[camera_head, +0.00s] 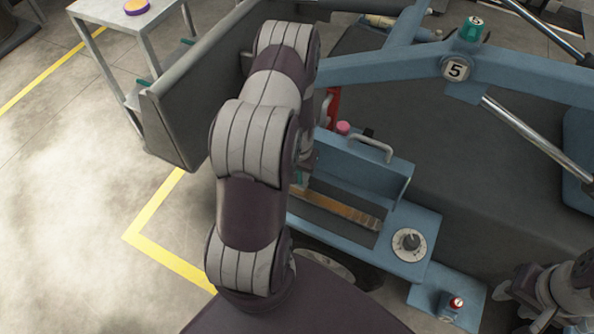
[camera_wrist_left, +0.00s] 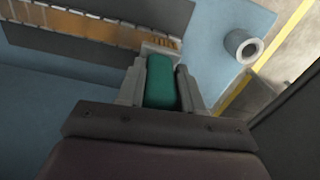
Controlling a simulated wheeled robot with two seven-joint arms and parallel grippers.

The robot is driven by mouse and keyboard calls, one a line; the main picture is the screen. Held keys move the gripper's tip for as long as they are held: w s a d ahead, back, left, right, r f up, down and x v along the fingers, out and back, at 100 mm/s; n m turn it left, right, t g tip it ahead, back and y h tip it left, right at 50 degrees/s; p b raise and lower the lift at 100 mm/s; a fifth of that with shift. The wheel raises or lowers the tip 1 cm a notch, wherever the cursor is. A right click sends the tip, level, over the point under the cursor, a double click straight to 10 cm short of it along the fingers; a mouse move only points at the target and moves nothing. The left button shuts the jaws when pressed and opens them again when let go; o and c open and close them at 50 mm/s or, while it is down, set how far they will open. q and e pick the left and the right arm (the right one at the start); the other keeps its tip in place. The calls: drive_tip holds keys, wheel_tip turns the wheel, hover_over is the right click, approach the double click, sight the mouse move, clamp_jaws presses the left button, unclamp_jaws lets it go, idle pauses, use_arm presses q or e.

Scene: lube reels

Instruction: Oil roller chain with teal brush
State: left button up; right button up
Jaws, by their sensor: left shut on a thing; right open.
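The roller chain (camera_head: 335,207) lies in a dark slot of a blue housing, brownish-orange. In the left wrist view the chain (camera_wrist_left: 85,27) runs across the top left. My left gripper (camera_wrist_left: 161,85) is shut on the teal brush (camera_wrist_left: 160,88). The brush's pale tip points to the chain's right-hand end; I cannot tell whether it touches. In the head view my left arm hides most of this gripper (camera_head: 303,170), and only a bit of teal shows. My right gripper (camera_head: 518,288) is at the lower right, dark, open and partly unclear.
A grey handle (camera_head: 371,148) stands on the blue housing behind the slot. A round dial (camera_head: 409,245) and a red-topped button box (camera_head: 452,306) are to the right. A blue beam marked 5 (camera_head: 456,68) crosses above. A side table (camera_head: 118,18) is at upper left.

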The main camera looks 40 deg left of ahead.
use_arm(q)
drive_tip(key=shift+w+d+r+p, duration=0.1)
drive_tip(key=shift+w+d+p, duration=0.15)
drive_tip(key=shift+d, duration=0.75)
drive_tip(key=shift+w+d+p, duration=0.25)
drive_tip(key=shift+d, duration=0.75)
drive_tip(key=shift+w+d+p, duration=0.2)
drive_tip(key=shift+w+d, duration=0.15)
drive_tip(key=shift+d, duration=1.1)
drive_tip(key=shift+w+d+p, duration=0.25)
drive_tip(key=shift+w+d, duration=0.05)
drive_tip(key=shift+d, duration=1.2)
drive_tip(key=shift+w+d+p, duration=0.2)
drive_tip(key=shift+w+d, duration=0.15)
drive_tip(key=shift+d, duration=1.1)
drive_tip(key=shift+w+d, duration=0.45)
drive_tip(key=shift+d, duration=1.25)
drive_tip(key=shift+w+d, duration=0.4)
drive_tip(key=shift+d, duration=1.3)
drive_tip(key=shift+w+d, duration=0.45)
drive_tip(key=shift+d, duration=1.25)
wheel_tip(320, 180, up, 7)
drive_tip(key=p, duration=0.6)
drive_tip(key=shift+s, duration=0.1)
